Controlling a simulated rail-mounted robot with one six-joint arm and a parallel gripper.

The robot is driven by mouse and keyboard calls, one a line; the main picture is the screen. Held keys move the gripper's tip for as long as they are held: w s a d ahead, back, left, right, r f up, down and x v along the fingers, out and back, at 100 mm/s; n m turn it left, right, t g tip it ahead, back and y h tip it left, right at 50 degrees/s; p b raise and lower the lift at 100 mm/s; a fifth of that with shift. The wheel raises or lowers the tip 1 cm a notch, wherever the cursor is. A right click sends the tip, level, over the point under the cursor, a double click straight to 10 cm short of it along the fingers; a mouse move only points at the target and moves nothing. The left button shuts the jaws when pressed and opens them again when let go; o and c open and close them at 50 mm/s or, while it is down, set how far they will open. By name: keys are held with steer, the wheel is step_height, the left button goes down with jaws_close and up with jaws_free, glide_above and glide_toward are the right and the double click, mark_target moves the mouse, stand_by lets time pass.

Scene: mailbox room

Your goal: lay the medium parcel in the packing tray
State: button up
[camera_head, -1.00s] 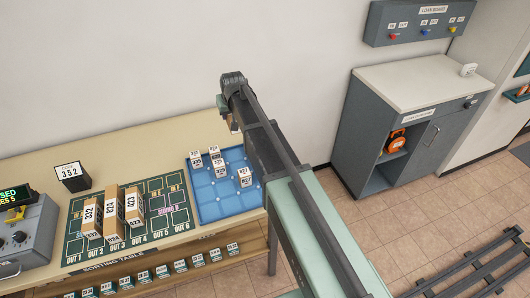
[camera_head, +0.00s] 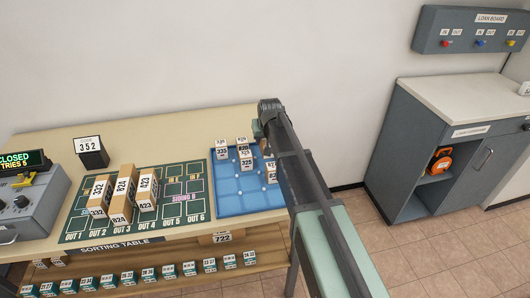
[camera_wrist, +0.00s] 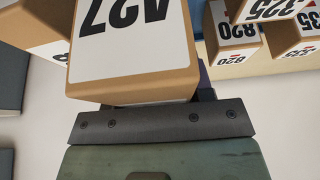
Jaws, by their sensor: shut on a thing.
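In the wrist view, my gripper (camera_wrist: 165,122) is shut on a brown parcel (camera_wrist: 165,85) with a white label ending in 27. The parcel fills the upper middle, and its upper end is cut off. In the head view, my gripper's end (camera_head: 258,129) is over the back right of the blue tray (camera_head: 232,201); its fingertips are hidden. Small labelled parcels, including 335 (camera_head: 222,148) and 325 (camera_head: 246,160), stand toward the tray's back. I cannot tell the held parcel's place in the head view.
Three tall brown parcels (camera_head: 124,190) stand in the OUT lanes on the green mat (camera_head: 180,203), left of the tray. A parcel marked 722 (camera_head: 221,238) lies below the table top. The tray's front and left are clear. A grey cabinet (camera_head: 400,160) stands right.

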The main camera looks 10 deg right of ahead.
steer(key=shift+f+b, duration=1.85)
steer(key=shift+f, duration=0.5)
steer(key=o, duration=1.2)
steer(key=shift+c, duration=0.2)
steer(key=shift+r+p, duration=0.3)
steer(key=p+v, duration=1.2)
steer(key=shift+r, duration=0.45)
steer(key=shift+s+f, duration=0.2)
steer(key=shift+s, duration=0.1)
steer(key=s+f+g, duration=0.1)
steer(key=s+g, duration=0.3)
steer(key=s, duration=2.2)
steer(key=shift+s+f+g, duration=0.25)
steer(key=shift+g, duration=0.15)
